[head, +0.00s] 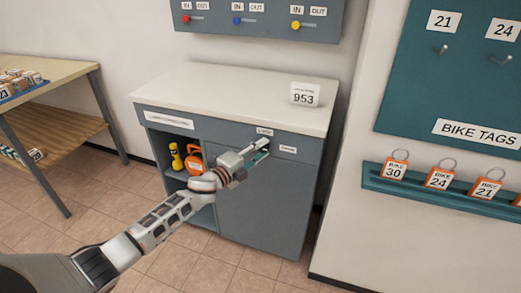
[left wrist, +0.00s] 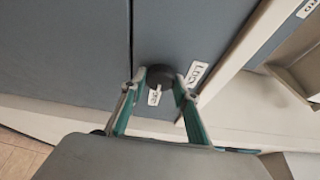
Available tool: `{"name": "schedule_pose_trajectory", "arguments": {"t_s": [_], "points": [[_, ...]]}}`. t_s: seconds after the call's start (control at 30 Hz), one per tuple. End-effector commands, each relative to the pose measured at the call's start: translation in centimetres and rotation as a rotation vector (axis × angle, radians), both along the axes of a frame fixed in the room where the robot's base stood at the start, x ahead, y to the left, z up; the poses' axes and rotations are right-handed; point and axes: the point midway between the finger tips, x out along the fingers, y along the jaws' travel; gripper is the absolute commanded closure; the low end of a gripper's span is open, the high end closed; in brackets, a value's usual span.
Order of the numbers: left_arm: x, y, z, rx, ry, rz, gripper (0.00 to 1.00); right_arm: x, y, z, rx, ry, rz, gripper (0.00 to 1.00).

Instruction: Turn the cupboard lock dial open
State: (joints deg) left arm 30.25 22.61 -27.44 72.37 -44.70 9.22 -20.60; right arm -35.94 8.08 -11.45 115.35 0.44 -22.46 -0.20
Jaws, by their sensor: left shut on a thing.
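The grey cupboard (head: 260,215) has a white top and stands against the wall. In the left wrist view the lock dial (left wrist: 160,74) is a dark round knob on the cupboard front (left wrist: 185,30). My left gripper (left wrist: 160,88) has its two fingers on either side of the dial and is shut on it. In the head view the left gripper (head: 258,153) reaches the upper front of the cupboard and hides most of the dial. Small white labels (head: 265,131) (head: 287,149) sit above and right of it. I cannot tell the dial's exact angle. The right gripper is not in view.
A card reading 953 (head: 304,94) stands on the cupboard top. An open shelf bay at left holds a yellow torch (head: 176,157) and an orange item (head: 194,158). A wooden table (head: 50,80) is at left; a bike-tag rack (head: 440,190) is on the right wall.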

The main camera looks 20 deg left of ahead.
Motion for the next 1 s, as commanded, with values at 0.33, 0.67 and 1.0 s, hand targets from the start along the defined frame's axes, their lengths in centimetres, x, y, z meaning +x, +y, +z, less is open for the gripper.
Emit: {"name": "schedule_pose_trajectory", "arguments": {"t_s": [0.33, 0.67, 1.0], "points": [[-0.1, 0.0, -0.2, 0.003, 0.001, 0.0, 0.54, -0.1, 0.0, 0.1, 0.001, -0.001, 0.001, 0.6], [-0.1, 0.1, -0.1, 0.001, 0.0, 0.0, 0.54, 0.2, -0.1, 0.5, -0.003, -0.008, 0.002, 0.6], [-4.6, 2.1, -0.2, 0.003, 0.002, -0.001, 0.54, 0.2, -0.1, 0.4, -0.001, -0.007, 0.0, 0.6]]}}
